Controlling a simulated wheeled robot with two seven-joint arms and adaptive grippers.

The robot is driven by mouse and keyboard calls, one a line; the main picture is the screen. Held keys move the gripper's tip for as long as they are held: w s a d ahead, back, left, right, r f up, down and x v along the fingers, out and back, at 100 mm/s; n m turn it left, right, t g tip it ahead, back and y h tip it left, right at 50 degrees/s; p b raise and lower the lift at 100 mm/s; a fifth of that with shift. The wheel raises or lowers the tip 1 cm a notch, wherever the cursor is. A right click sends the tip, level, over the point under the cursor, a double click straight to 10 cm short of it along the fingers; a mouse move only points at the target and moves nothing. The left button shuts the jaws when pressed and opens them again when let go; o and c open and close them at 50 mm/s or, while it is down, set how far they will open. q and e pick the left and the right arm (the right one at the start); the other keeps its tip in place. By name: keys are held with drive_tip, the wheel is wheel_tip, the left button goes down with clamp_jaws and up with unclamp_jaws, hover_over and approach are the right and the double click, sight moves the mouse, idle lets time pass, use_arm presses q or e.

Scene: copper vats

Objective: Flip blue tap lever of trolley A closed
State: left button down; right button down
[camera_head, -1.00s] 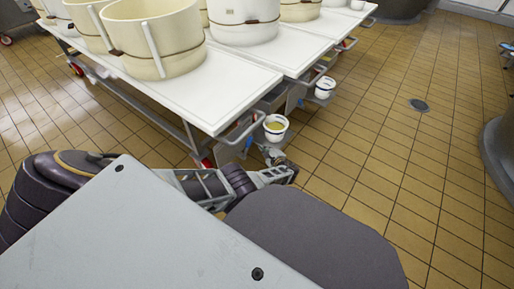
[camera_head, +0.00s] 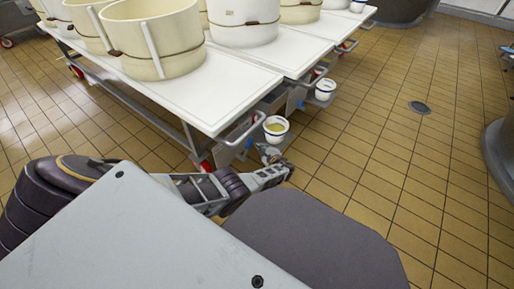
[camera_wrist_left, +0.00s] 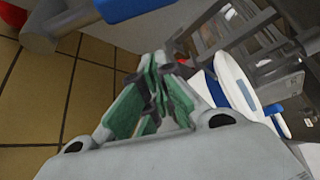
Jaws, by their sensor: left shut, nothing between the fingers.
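The nearest trolley (camera_head: 225,98) has a white top and a grey frame. A small blue part (camera_head: 248,143), likely the tap lever, shows under its near right corner. In the left wrist view a blue lever (camera_wrist_left: 122,8) shows at the top edge, next to a grey metal pipe end (camera_wrist_left: 40,38); it is partly cut off. My left gripper (camera_head: 286,170) is beneath the trolley corner, just below a white bucket (camera_head: 276,134). Its green-padded fingers (camera_wrist_left: 158,68) are shut and empty, apart from the blue lever. My right gripper is not in view.
The blue-banded bucket also shows in the left wrist view (camera_wrist_left: 236,70), right of the fingers. Large cream tubs (camera_head: 155,45) stand on the trolleys. A red caster part (camera_head: 206,165) is near my arm. Tiled floor (camera_head: 390,140) to the right is clear around a drain (camera_head: 420,107).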

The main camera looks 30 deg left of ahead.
sight(247, 149)
use_arm(q)
drive_tip(key=shift+s+a+r, duration=0.25)
drive_tip(key=shift+s+r, duration=0.15)
drive_tip(key=shift+s, duration=0.15)
drive_tip(key=shift+s+r, duration=0.25)
drive_tip(key=shift+s, duration=0.05)
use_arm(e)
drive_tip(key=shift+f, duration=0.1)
use_arm(q)
drive_tip(key=shift+s+a+r, duration=0.25)
drive_tip(key=shift+s+r, duration=0.1)
drive_tip(key=shift+s, duration=0.1)
drive_tip(key=shift+s, duration=0.1)
drive_tip(key=shift+s+r+p, duration=0.1)
drive_tip(key=shift+r+p, duration=0.15)
drive_tip(key=shift+p, duration=0.15)
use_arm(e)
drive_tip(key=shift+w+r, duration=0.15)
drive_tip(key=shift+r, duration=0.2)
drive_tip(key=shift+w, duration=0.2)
use_arm(q)
drive_tip(key=shift+p, duration=0.3)
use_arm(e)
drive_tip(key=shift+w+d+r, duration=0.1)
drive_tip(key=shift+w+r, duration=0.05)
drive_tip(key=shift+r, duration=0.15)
use_arm(q)
drive_tip(key=shift+s+r, duration=0.1)
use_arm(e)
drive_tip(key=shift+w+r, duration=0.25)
